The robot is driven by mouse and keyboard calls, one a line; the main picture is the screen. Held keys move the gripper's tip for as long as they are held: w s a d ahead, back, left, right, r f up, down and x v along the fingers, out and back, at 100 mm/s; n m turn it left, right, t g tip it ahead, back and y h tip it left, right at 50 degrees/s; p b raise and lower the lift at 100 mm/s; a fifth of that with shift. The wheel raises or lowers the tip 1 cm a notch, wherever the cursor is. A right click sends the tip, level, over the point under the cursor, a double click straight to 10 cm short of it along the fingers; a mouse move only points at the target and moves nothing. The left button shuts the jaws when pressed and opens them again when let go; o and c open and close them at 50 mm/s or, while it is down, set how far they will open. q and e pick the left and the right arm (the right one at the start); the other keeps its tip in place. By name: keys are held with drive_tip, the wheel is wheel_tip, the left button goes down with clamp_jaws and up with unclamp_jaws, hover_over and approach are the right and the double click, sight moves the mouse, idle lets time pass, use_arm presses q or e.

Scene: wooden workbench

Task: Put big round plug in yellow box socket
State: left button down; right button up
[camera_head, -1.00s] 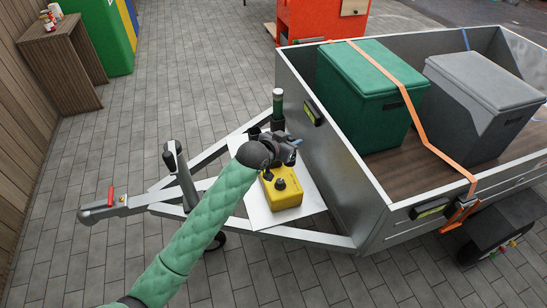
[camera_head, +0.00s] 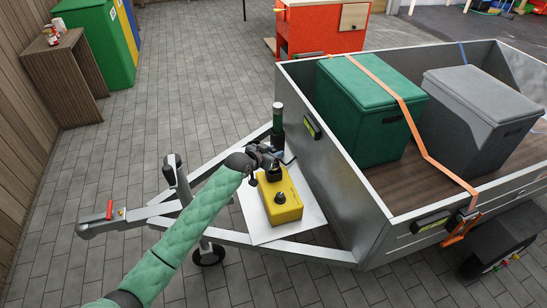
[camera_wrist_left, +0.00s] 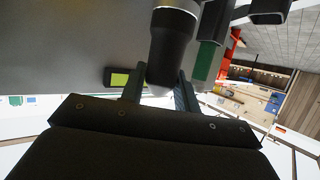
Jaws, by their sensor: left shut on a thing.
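The yellow box (camera_head: 289,209) sits on a pale metal plate on the trailer's drawbar. A round black fitting stands on its top face, toward the near end. My left gripper (camera_head: 270,160) is over the far end of the box. It is shut on the big round plug, a thick black cylinder with a grey upper part (camera_wrist_left: 172,48) in the left wrist view, between the two fingers. In the head view the plug is mostly hidden, and I cannot tell whether it touches the box. My right gripper is not in view.
The trailer's metal wall (camera_head: 325,155) rises just right of the box. A green bin (camera_head: 365,115) and a grey bin (camera_head: 480,110) stand in the trailer. Paved floor (camera_head: 100,190) is open at left.

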use_arm(q)
wheel_tip(320, 180, down, 2)
drive_tip(key=shift+f, duration=0.3)
drive_tip(key=c, duration=1)
unclamp_jaws()
drive_tip(key=shift+c, duration=0.2)
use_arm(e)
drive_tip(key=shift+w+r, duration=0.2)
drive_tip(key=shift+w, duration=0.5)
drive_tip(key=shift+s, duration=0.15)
